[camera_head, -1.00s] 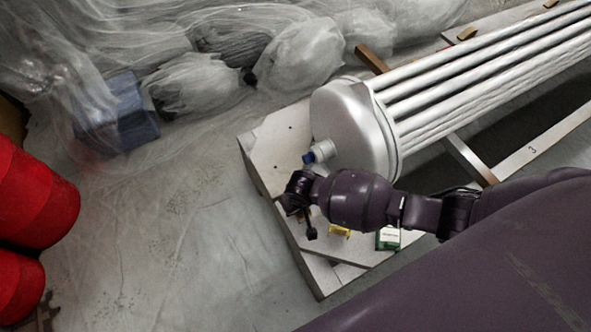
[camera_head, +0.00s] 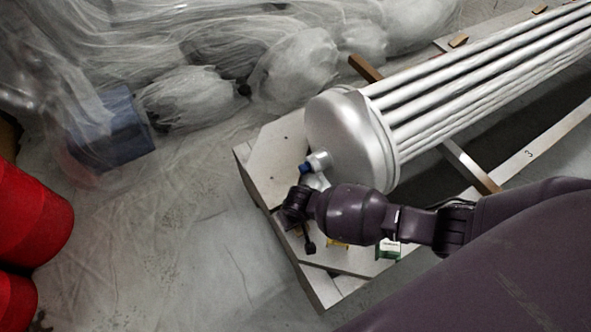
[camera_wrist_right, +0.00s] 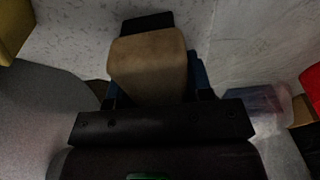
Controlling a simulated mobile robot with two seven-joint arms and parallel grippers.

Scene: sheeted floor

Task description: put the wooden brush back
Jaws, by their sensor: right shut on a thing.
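The wooden brush (camera_wrist_right: 148,62) shows in the right wrist view as a brown block with a dark end, held between the fingers of my right gripper (camera_wrist_right: 155,88). In the head view my right gripper (camera_head: 300,212) is above the near corner of the pale wooden platform (camera_head: 262,160). The brush cannot be made out clearly there, as the wrist and gripper cover that spot. Whether the brush touches the platform is unclear. My left gripper is not in view.
A large silver tube bundle (camera_head: 350,130) lies on the platform, its blue-capped nozzle (camera_head: 307,168) close to my gripper. A yellow item (camera_head: 338,243) and a green-and-white box (camera_head: 388,251) sit beneath my arm.

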